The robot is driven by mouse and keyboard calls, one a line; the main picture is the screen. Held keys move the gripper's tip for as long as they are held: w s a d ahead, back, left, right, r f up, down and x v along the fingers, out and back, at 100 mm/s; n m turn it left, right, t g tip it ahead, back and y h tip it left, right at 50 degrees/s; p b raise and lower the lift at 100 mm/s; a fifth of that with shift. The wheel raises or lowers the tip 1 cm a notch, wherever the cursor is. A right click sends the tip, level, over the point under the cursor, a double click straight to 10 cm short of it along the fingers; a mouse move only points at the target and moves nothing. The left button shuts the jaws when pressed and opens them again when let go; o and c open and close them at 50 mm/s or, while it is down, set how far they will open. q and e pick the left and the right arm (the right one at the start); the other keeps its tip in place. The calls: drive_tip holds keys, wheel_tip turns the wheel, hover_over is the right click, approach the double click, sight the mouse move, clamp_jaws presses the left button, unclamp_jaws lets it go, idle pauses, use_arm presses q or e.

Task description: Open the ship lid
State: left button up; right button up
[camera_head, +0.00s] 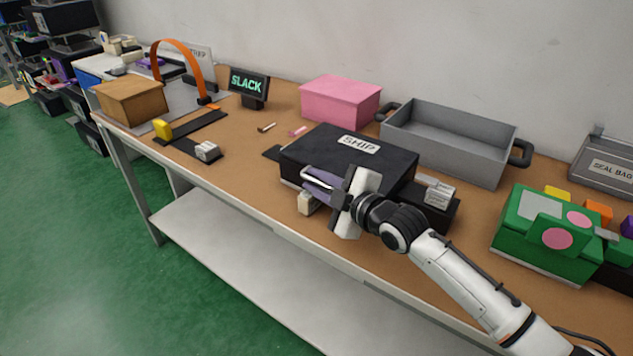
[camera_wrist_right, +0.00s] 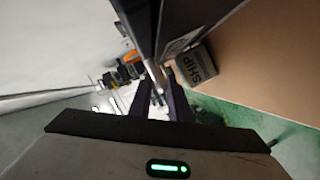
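The ship box (camera_head: 300,152) is a black box with a closed flat lid and a white SHIP label (camera_head: 358,144), at the middle of the bench. A thin, pale metal bar (camera_head: 322,178) shows at its front. My right gripper (camera_head: 318,187) is at the box's front face, with purple fingers pointing left beside the bar. In the right wrist view, the fingers (camera_wrist_right: 160,100) stand apart, and the bar's end appears near the gap between them. I cannot tell whether they touch it. The dark box edge (camera_wrist_right: 143,22) is close above them. My left gripper is not in view.
A small SHIP-marked block (camera_wrist_right: 195,66) is near the fingers. A grey tray (camera_head: 450,148) and pink box (camera_head: 340,100) stand behind, and a green box (camera_head: 545,235) stands right. A brown box (camera_head: 130,100) and orange arch (camera_head: 180,48) are left. Bench space left of the ship box is partly clear.

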drive_tip(key=shift+w, duration=0.1)
clamp_jaws()
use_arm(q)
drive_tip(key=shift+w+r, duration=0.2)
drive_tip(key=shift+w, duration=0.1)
